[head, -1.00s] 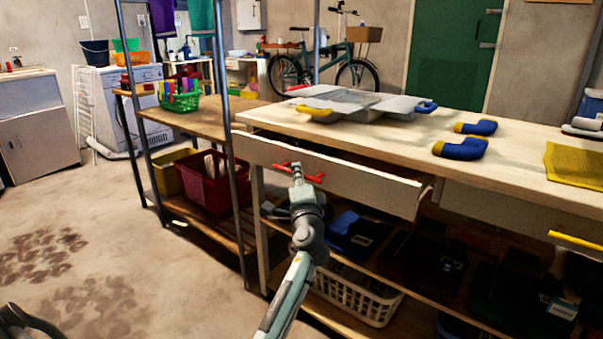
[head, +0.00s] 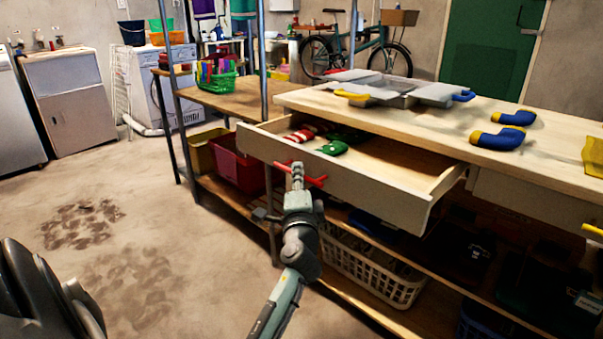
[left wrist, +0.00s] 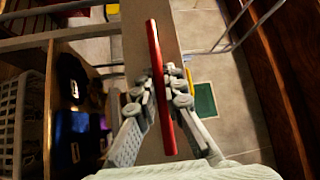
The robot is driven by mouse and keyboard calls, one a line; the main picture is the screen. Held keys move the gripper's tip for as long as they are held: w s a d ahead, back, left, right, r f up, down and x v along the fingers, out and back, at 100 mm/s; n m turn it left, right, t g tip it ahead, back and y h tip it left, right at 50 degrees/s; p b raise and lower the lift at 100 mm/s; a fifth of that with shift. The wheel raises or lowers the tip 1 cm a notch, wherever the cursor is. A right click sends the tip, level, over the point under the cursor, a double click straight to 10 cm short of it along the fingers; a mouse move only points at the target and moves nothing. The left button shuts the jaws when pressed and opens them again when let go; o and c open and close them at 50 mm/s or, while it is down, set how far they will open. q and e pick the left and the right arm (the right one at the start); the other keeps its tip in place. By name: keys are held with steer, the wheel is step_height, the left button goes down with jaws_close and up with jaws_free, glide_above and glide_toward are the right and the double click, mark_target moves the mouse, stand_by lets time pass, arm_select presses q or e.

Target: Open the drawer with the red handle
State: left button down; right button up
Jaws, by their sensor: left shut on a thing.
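The white drawer (head: 352,188) with the red handle (head: 316,181) is pulled well out from under the wooden workbench top. Red-striped and green items (head: 335,147) lie inside it. My left gripper (head: 298,172) is at the drawer front, shut on the red handle. In the left wrist view the red handle (left wrist: 160,85) passes between the two fingers of my left gripper (left wrist: 162,92). The right gripper cannot be made out in the head view; a dark part of my own body is at the lower left.
The workbench (head: 410,110) carries a grey metal piece and blue-and-yellow pipe elbows (head: 497,139). A second drawer with a yellow handle (head: 592,229) is at the right. A white basket (head: 370,265) stands on the lower shelf.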

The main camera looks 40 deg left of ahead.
arm_select(q)
steer(key=c, duration=1.6)
jaws_free()
steer(key=shift+d, duration=0.1)
steer(key=v, duration=0.7)
steer(key=shift+s, duration=0.2)
steer(key=shift+d+f, duration=0.1)
